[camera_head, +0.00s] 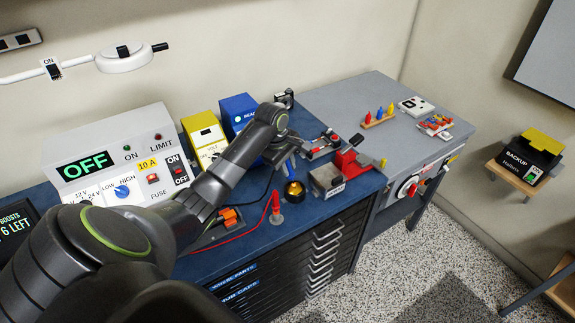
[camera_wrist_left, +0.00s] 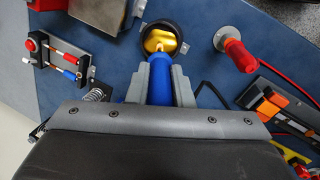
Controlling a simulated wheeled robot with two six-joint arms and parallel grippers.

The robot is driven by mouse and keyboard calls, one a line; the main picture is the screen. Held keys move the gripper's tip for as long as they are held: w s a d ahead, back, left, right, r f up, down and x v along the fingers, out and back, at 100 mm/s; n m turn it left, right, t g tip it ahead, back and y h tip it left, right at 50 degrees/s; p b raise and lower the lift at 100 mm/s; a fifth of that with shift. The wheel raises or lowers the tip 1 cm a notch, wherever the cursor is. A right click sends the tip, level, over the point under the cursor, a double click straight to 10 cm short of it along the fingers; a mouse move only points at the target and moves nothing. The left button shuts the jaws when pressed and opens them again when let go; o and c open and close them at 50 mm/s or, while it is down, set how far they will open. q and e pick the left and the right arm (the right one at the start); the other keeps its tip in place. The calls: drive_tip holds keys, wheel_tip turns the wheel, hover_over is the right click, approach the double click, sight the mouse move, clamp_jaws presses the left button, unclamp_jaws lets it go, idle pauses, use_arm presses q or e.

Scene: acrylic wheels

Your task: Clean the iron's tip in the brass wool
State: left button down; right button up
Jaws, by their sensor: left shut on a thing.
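My left gripper (camera_wrist_left: 159,88) is shut on the blue handle of the iron (camera_wrist_left: 158,70). In the head view the blue handle (camera_head: 292,167) shows below the end of my left arm. The handle points at the brass wool (camera_wrist_left: 160,40), a golden mass in a round black cup; it also shows in the head view (camera_head: 293,189). The handle's front end overlaps the cup's near rim in the wrist view. I cannot tell whether the tip touches the wool. A coiled metal spring (camera_wrist_left: 97,95) is left of the gripper. My right gripper is not in view.
A red-handled tool (camera_wrist_left: 238,55) stands right of the cup, with a red cable. Orange connectors (camera_head: 231,216) lie nearby. A metal block (camera_head: 327,180) and a red vise-like device (camera_head: 352,162) stand to the right. The power supply (camera_head: 115,160) reads OFF.

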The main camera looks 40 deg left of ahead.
use_arm(q)
drive_tip(key=shift+s+f+p, duration=0.1)
drive_tip(key=shift+p, duration=0.3)
idle(1.1)
drive_tip(key=p+v, duration=0.2)
drive_tip(key=p, duration=0.1)
drive_tip(key=w+p+v, duration=0.1)
drive_tip(key=p+v, duration=0.1)
drive_tip(key=p, duration=0.1)
drive_tip(key=shift+d+r, duration=0.15)
drive_tip(key=shift+r, duration=0.35)
drive_tip(key=shift+w+v, duration=0.25)
drive_tip(key=shift+v, duration=0.85)
drive_tip(key=shift+d, duration=0.1)
